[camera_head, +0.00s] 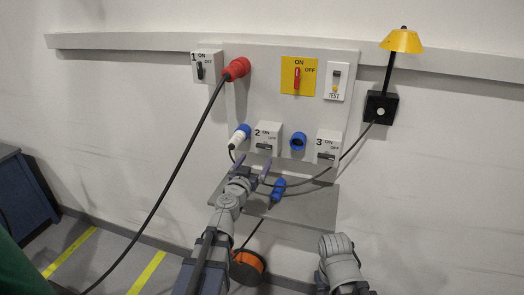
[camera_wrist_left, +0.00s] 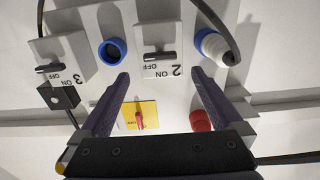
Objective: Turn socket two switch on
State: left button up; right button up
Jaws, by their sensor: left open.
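The socket two box (camera_head: 267,135) is a white box marked 2, ON and OFF, low on the grey wall panel. Its dark switch lever (camera_head: 264,147) lies horizontal, in line with the OFF side. In the left wrist view, which is upside down, the lever (camera_wrist_left: 155,57) shows at top centre. My left gripper (camera_head: 252,164) is open and empty just below the box. In the wrist view its fingers (camera_wrist_left: 158,76) are spread on either side of the box, and the lever is between them in the picture, not gripped. My right arm shows at lower right; its fingers are not visible.
A white-and-blue plug (camera_head: 239,137) sits left of box two; a blue socket (camera_head: 298,142) is right of it. Box three (camera_head: 327,147) is further right. A grey shelf (camera_head: 310,207) lies below, with a blue connector (camera_head: 278,190) and a dark cable crossing near the gripper.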

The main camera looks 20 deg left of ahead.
aim_at(263, 147)
pick_arm(q)
jog(key=shift+w+d, duration=0.1)
jog(key=shift+w, duration=3.85)
jog(key=c, duration=1.3)
